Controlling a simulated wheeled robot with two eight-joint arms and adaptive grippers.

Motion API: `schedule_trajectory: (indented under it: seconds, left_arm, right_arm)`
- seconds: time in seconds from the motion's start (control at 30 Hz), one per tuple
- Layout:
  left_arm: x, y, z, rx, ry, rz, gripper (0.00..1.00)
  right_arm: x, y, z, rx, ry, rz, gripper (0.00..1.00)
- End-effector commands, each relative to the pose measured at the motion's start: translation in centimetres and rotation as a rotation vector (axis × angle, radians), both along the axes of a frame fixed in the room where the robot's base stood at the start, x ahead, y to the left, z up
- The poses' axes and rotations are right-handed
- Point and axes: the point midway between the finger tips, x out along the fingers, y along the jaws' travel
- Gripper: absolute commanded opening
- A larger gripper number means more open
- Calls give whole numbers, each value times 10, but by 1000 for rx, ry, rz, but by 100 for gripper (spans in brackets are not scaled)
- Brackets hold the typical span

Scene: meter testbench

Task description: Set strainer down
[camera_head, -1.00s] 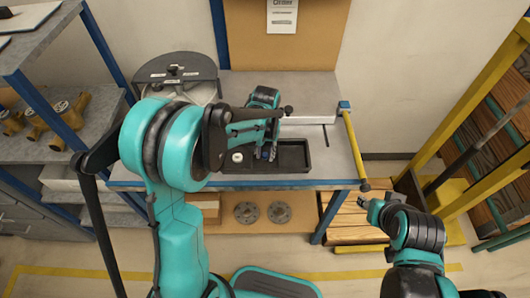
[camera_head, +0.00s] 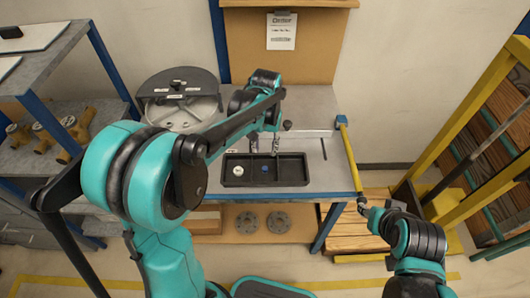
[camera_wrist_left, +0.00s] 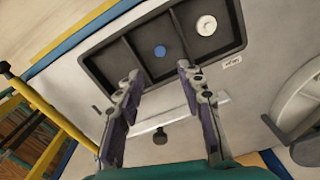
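A black tray (camera_head: 294,170) with three compartments lies on the grey bench. A small blue round piece (camera_head: 265,169), likely the strainer, rests in its middle compartment; it also shows in the left wrist view (camera_wrist_left: 160,51). A small white round piece (camera_head: 238,170) sits in the left compartment, and the right compartment is empty. My left gripper (camera_head: 264,144) is just behind the tray in the head view. In the left wrist view my left gripper (camera_wrist_left: 160,74) is open and empty, its fingers apart from the blue piece. My right gripper (camera_head: 362,203) is right of the bench; its fingers are too small to judge.
A round grey device with a dark lid (camera_head: 180,82) stands at the bench's back left. A yellow bar (camera_head: 348,157) runs along the bench's right edge. Brass meter bodies (camera_head: 55,128) sit on the left shelf. Two round flanges (camera_head: 278,222) lie below the bench.

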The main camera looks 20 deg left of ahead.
Motion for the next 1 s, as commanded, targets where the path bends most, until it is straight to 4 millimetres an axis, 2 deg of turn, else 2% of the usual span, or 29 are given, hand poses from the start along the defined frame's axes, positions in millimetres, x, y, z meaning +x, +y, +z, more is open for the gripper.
schedule_trajectory:
  seconds: [0.17,0.27,0.4,0.5,0.73,0.87,1.0]
  left_arm:
    - [-7,2,16,-2,-20,0,38]
    - [-24,5,31,-6,-76,-1,38]
    - [-62,13,54,-11,-203,-7,38]
    - [-91,18,64,-13,-304,-10,38]
    - [-146,26,64,-9,-511,-17,38]
    - [-161,28,58,-5,-584,-19,38]
    - [-167,29,55,-3,-618,-21,38]
  right_arm:
    - [0,0,3,0,0,0,40]
    - [0,0,2,0,0,0,40]
    - [0,0,2,0,0,0,40]
    - [0,0,2,0,0,0,40]
    - [0,0,2,0,0,0,40]
    - [0,0,2,0,0,0,40]
    - [0,0,2,0,0,0,40]
